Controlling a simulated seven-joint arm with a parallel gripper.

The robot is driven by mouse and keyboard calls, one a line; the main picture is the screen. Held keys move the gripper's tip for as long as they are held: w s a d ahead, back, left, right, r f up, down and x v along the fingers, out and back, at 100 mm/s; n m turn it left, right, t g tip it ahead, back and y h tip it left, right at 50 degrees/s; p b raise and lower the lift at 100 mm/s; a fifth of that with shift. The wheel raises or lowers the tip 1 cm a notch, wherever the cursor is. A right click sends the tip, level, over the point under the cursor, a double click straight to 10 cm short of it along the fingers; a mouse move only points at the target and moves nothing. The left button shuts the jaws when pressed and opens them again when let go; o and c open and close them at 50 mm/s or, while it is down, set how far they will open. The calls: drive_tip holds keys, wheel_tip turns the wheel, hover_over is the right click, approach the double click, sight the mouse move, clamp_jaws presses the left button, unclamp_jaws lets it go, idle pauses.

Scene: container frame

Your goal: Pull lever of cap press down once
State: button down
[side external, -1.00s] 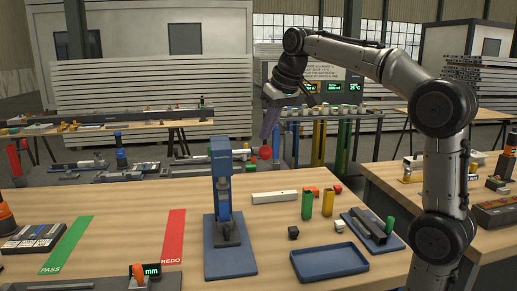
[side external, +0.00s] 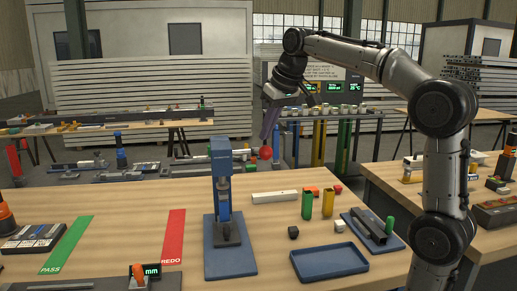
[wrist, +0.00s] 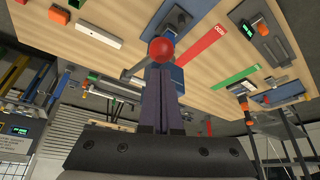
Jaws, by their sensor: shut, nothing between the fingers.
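The blue cap press (side external: 222,170) stands upright on a blue base plate (side external: 230,262) in the middle of the table. The red ball knob (side external: 265,152) of its lever sticks out to the right of the press top; in the wrist view the knob (wrist: 161,50) is just beyond my fingertips. My gripper (side external: 266,140) is shut and empty, its purple fingers pointing down at the knob from above. The fingertips (wrist: 160,68) look very close to the knob, but I cannot tell whether they touch. Most of the press is hidden behind the fingers in the wrist view.
Green (side external: 307,205) and yellow (side external: 328,203) blocks stand behind. Red REDO (side external: 173,237) and green PASS (side external: 67,245) strips lie left.

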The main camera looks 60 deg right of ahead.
idle(0.3)
wheel_tip(320, 180, down, 10)
drive_tip(key=shift+f, duration=0.25)
idle(1.8)
drive_tip(key=shift+r, duration=7.6)
